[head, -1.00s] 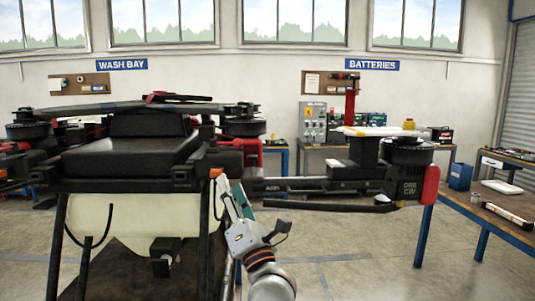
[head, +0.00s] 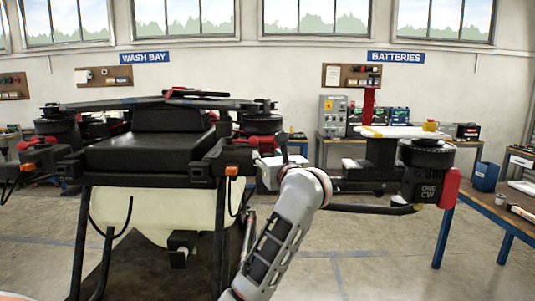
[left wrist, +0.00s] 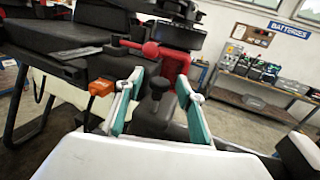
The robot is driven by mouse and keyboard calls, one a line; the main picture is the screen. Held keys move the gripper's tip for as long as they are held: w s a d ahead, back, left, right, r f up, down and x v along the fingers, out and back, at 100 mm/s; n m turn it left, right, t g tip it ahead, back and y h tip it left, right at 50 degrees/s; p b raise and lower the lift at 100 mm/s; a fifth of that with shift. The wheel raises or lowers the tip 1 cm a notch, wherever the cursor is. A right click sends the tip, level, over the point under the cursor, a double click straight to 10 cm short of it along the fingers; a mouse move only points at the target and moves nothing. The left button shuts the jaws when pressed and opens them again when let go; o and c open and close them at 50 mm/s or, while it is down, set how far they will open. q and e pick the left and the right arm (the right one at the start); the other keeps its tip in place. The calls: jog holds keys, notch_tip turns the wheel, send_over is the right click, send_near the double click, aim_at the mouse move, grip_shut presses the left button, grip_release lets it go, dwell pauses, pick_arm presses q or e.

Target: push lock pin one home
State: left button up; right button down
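The spray drone (head: 150,155) fills the left and middle of the head view, with an arm reaching right to a motor marked "ONE CW" (head: 428,172). In the left wrist view, a black knob (left wrist: 159,86), which looks like the lock pin, stands at the arm joint below a red lever (left wrist: 165,55). My left gripper (left wrist: 157,96) is open, its teal-padded fingers on either side of the knob with visible gaps. I cannot tell how deep the pin sits. In the head view my left gripper (head: 270,168) is beside the joint, fingertips mostly hidden. My right gripper is not in view.
An orange lamp (head: 232,170) on the drone frame is close left of my gripper; it also shows in the left wrist view (left wrist: 101,87). A blue-legged workbench (head: 490,215) stands at right. Batteries sit on a back bench. Floor in front is open.

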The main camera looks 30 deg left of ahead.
pick_arm(q)
jog(key=shift+w+a, duration=0.45)
jog(key=shift+a, duration=0.1)
